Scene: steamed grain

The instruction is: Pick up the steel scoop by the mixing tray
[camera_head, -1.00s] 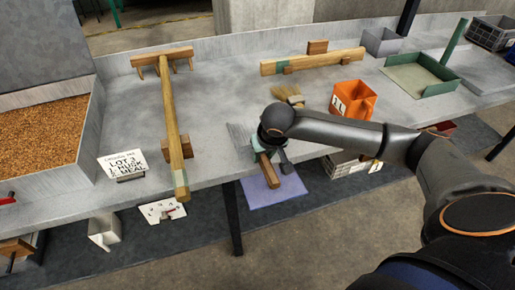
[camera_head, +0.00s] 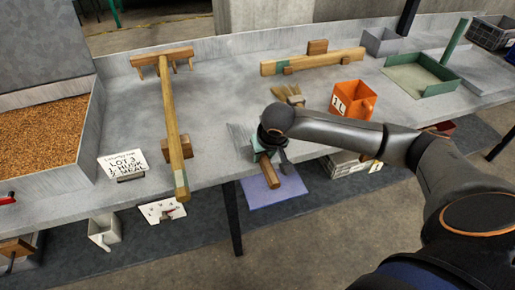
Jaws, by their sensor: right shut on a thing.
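My right gripper (camera_head: 270,160) is at the front edge of the grey bench, right of centre in the head view. It is shut on the wooden handle (camera_head: 270,175) of what appears to be the steel scoop. A grey metal part (camera_head: 238,134) shows just left of the gripper, over the bench top. My wrist hides most of the join, and I cannot tell whether the metal touches the bench. A grey-walled tray of brown grain (camera_head: 88,140) stands at the far left. A shallow green-rimmed tray (camera_head: 442,88) stands at the back right. My left gripper is not in view.
A long wooden rake (camera_head: 172,110) lies on the bench left of my gripper. A tan brush-like tool (camera_head: 284,95) and an orange container (camera_head: 354,99) are behind my forearm. A wooden bar (camera_head: 335,58) lies at the back. A lot sign (camera_head: 123,163) stands beside the grain tray.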

